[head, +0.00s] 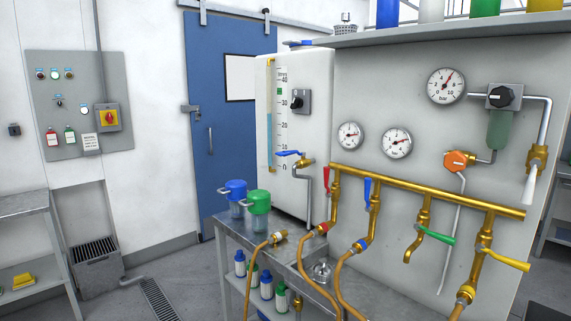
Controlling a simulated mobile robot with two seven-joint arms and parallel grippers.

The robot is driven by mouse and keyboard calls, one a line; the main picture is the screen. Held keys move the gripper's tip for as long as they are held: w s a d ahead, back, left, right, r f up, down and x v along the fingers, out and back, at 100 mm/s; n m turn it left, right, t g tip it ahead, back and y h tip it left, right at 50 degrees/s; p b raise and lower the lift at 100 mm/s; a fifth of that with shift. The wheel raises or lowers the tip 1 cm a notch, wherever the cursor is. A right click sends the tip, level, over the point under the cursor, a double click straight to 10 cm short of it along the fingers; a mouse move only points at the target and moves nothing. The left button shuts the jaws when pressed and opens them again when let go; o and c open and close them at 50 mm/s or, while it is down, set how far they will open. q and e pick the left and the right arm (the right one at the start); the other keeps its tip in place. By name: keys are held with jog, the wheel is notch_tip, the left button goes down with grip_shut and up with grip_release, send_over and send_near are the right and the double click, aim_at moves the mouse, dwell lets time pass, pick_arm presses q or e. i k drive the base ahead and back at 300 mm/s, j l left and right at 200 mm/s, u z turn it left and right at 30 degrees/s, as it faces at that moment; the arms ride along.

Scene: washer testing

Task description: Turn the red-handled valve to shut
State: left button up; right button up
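The red-handled valve sits on the leftmost brass drop pipe (334,187) below the brass manifold (430,192). Its red lever (326,180) points roughly up and down, along the pipe. A brass hose fitting with a red collar (321,228) is at the lower end of that pipe, with a tan hose (307,262) running down from it. Neither of my grippers is in view, and nothing touches the red lever.
A blue lever (367,189) lies along the neighbouring pipe. A green lever (436,235) and a yellow lever (503,258) stick out crosswise farther right. Blue (236,188) and green (259,200) lidded jugs stand on the metal bench (222,219) at left.

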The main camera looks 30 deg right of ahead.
aim_at(327, 170)
jog(key=i+j+z, duration=0.15)
jog(key=i, duration=0.5)
jog(key=i+j+z, duration=0.15)
jog(key=i, duration=0.5)
jog(key=i+z, duration=0.35)
jog(key=i+j+z, duration=0.1)
jog(key=z, duration=0.25)
jog(key=i+j+z, duration=0.2)
jog(key=z, duration=0.15)
jog(key=i+j+z, duration=0.3)
jog(key=j+z, duration=0.3)
jog(key=i+j+z, duration=0.3)
jog(key=j, duration=0.25)
jog(key=k+l, duration=0.05)
jog(key=k, duration=0.05)
